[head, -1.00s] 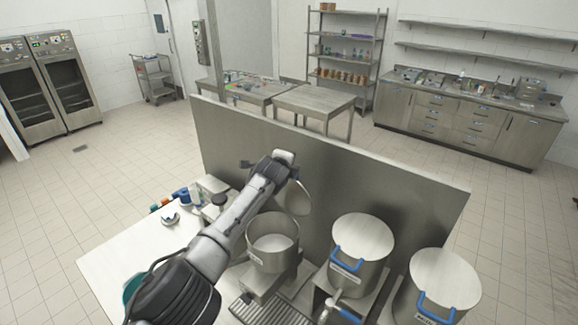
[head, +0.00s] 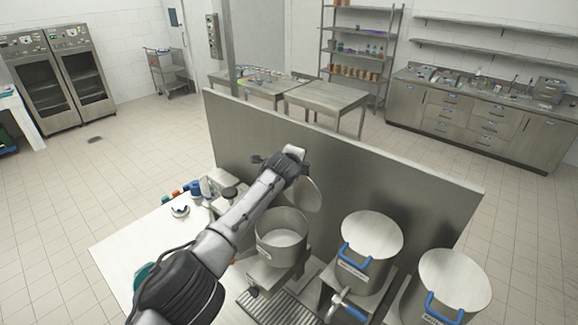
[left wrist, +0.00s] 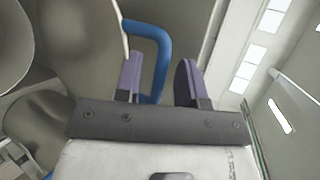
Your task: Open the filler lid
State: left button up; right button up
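The filler (head: 281,246) is the leftmost of three metal pots, with pale contents showing through its open top. Its round lid (head: 309,196) stands raised, tilted up steeply at the pot's far side. In the left wrist view the lid (left wrist: 85,45) fills the upper left, with its blue handle (left wrist: 150,38) sticking out. My left gripper (left wrist: 160,80) has its two purple fingers apart, the handle between them. The handle lies close to the left finger, with a gap to the right one. In the head view my arm hides the fingers. My right gripper is not in view.
Two pots with closed lids and blue handles, the middle one (head: 372,236) and the right one (head: 455,278), stand to the right. A metal panel (head: 400,190) rises behind the filler. Small bottles (head: 195,188) stand at the counter's left. A drip grate (head: 275,308) lies in front.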

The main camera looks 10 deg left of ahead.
pick_arm(q)
jog(key=b+v, duration=0.2)
jog(key=v, duration=1.1)
jog(key=shift+s+b, duration=0.3)
jog(key=shift+b, duration=0.05)
jog(key=shift+n, duration=0.3)
